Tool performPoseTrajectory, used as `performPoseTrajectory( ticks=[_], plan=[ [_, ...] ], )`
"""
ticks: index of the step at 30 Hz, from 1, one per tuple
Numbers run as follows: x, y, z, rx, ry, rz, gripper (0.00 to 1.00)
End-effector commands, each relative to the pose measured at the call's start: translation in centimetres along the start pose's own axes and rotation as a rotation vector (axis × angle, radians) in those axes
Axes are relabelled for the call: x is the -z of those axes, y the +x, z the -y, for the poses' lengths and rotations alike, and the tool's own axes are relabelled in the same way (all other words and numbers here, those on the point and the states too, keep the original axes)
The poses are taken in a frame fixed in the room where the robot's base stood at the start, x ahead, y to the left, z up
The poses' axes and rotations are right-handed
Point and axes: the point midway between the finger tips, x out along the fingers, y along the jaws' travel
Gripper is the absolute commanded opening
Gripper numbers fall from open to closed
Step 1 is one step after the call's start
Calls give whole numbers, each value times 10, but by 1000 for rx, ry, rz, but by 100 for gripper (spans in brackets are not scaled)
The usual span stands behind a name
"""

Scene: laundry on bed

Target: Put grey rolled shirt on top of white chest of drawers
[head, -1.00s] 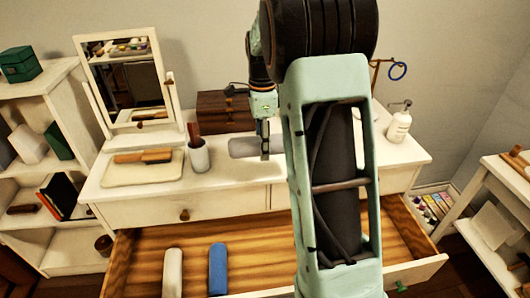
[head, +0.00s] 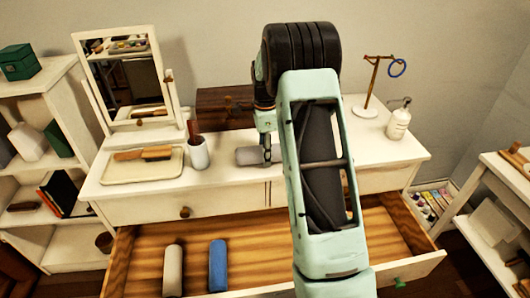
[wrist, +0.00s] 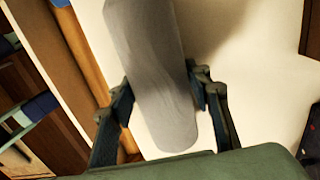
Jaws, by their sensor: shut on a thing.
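The grey rolled shirt (head: 249,156) is at the top of the white chest of drawers (head: 232,186), near its front edge and right of the cup. My gripper (head: 267,150) is shut on it. In the wrist view the grey roll (wrist: 155,75) lies between both fingers of my gripper (wrist: 163,103), with the pale chest top (wrist: 240,90) behind it. I cannot tell whether the roll touches the surface. My arm hides part of the chest top and the roll's right end in the head view.
On the chest top are a mirror (head: 125,75), a tray with a brush (head: 142,168), a cup (head: 197,153), a brown box (head: 226,108), a pump bottle (head: 399,122) and a jewellery stand (head: 372,90). The open drawer (head: 145,245) below holds a white roll (head: 173,268) and a blue roll (head: 217,266).

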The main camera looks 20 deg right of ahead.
Motion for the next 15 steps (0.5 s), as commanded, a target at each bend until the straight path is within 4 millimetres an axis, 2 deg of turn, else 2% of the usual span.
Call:
performPoseTrajectory(
  ticks=[7,8,12,15],
  plan=[
    [0,3,0,1,-1,0,16],
    [0,3,0,0,-1,0,46],
    [0,2,0,0,-1,0,62],
    [0,2,0,0,-1,0,63]
  ],
)
